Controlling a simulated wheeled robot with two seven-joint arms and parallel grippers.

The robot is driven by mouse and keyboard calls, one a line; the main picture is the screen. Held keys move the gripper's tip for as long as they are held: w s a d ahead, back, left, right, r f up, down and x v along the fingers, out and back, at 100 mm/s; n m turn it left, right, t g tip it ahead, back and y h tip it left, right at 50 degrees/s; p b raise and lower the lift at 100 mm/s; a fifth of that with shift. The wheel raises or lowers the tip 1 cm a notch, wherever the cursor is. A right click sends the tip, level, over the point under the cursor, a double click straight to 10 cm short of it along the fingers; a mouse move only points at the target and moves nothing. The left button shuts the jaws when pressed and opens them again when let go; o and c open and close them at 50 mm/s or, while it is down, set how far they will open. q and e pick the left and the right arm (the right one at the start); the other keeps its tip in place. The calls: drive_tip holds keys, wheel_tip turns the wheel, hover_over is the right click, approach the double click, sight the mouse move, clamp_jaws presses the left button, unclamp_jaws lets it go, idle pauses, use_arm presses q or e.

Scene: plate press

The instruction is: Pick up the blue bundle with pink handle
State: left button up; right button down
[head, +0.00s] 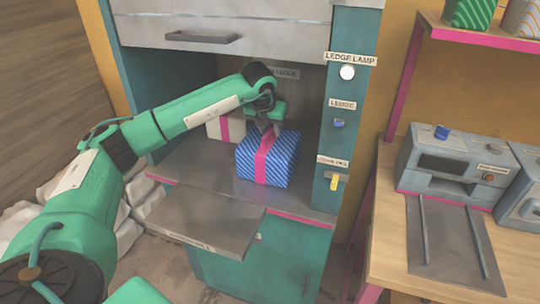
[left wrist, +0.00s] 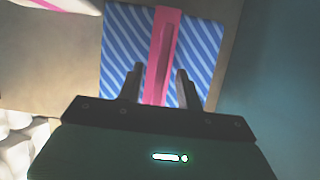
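The blue bundle (head: 282,163) has white diagonal stripes and a pink band with a pink handle on top. It sits on the grey ledge inside the teal press. In the left wrist view, the bundle (left wrist: 205,50) lies ahead, with its pink handle (left wrist: 162,55) running between the fingers. My left gripper (head: 268,128) is over the bundle's top. In the left wrist view, its two fingers (left wrist: 160,88) are apart on either side of the handle, with gaps showing. I cannot tell how deep the fingertips reach around the handle. My right gripper is not in view.
A white bundle with a pink band (head: 213,128) stands behind left of the blue one. The press's teal right post (head: 325,110) stands close on the right, and its raised front panel (head: 220,30) hangs above. A grey shelf plate (head: 205,215) juts out in front.

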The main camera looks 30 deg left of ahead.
use_arm(q)
drive_tip(key=shift+c, duration=0.3)
clamp_jaws()
drive_tip(key=shift+r, duration=0.15)
idle(1.0)
